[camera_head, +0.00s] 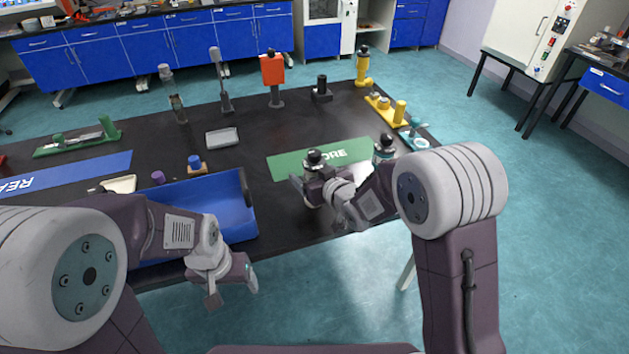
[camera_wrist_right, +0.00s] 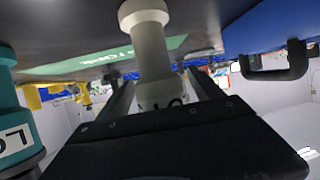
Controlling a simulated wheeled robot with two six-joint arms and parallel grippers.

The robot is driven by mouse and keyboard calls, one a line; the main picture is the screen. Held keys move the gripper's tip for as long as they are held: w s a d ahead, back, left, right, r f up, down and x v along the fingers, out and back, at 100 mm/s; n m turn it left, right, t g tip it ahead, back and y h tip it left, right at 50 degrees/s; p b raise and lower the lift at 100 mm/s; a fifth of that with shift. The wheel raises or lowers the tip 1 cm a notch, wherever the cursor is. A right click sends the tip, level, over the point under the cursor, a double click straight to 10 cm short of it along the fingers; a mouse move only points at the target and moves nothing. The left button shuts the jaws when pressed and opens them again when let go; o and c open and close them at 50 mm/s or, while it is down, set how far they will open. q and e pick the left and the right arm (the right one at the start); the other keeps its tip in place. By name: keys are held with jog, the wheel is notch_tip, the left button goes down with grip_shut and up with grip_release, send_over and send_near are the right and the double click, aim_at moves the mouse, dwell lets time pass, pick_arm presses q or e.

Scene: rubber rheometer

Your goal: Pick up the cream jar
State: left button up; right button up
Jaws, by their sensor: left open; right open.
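The cream jar (camera_wrist_right: 150,60) is a pale, narrow-bodied thing with a wider round end against the dark table, seen upside down in the right wrist view. It stands between the two dark fingers of my right gripper (camera_wrist_right: 160,95), which is open around it; I cannot tell if they touch it. In the head view a black-topped item (camera_head: 314,158) shows at my right gripper (camera_head: 316,192), which hides most of its body. My left gripper (camera_head: 232,286) is open and empty, in front of the table's near edge.
A teal bottle (camera_head: 384,147) with a black top stands close to the right arm; its label shows in the wrist view (camera_wrist_right: 15,125). A green mat (camera_head: 285,166) lies behind the right gripper. A blue bin (camera_head: 247,222) sits left. Several stands and fixtures are farther back.

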jog(key=shift+w+a+f, duration=0.25)
jog(key=shift+w+a, duration=0.05)
jog(key=shift+w, duration=0.2)
jog(key=shift+s, duration=0.1)
jog(key=shift+c, duration=1.2)
jog(key=c, duration=1.4)
jog(key=shift+r, duration=0.55)
jog(key=r+p, duration=0.1)
jog(key=r, duration=0.1)
jog(key=d+r, duration=0.1)
jog(key=r, duration=0.1)
jog(key=shift+d+r+p, duration=0.1)
jog(key=shift+p, duration=0.25)
jog(key=d+r+p, duration=0.1)
jog(key=d+r, duration=0.1)
jog(key=d, duration=0.1)
jog(key=d+r+p, duration=0.1)
jog(key=d+r, duration=0.1)
jog(key=d, duration=0.2)
jog(key=w+d+r+p, duration=0.1)
jog(key=d+p, duration=0.1)
jog(key=d, duration=0.1)
jog(key=shift+d+r, duration=0.3)
jog(key=shift+r, duration=0.1)
